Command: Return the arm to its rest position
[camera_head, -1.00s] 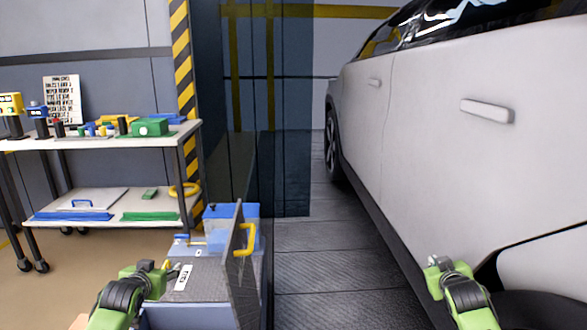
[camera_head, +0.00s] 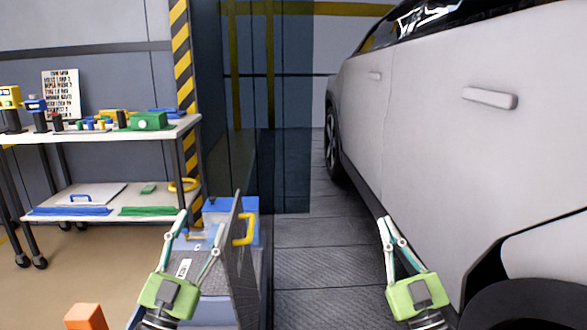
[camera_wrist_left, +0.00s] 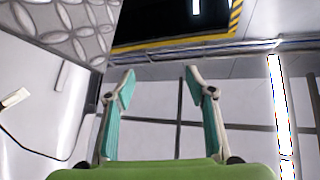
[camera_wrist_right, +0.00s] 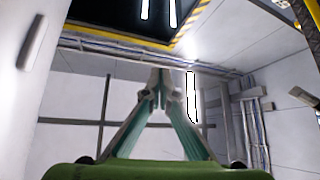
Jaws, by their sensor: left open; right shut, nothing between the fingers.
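My left gripper (camera_head: 199,235) is at the lower left of the head view, pointing up with its fingers spread and nothing between them. It stands in front of the grey box with a raised lid. The left wrist view shows its two teal fingers (camera_wrist_left: 160,88) apart. My right gripper (camera_head: 387,222) is at the lower right, over the floor beside the car. Its fingers meet at the tips. The right wrist view shows the closed fingertips (camera_wrist_right: 158,85) with nothing held.
A white car (camera_head: 430,150) fills the right side. A shelf cart (camera_head: 100,210) with small items stands at the left. An orange block (camera_head: 86,317) is at the bottom left.

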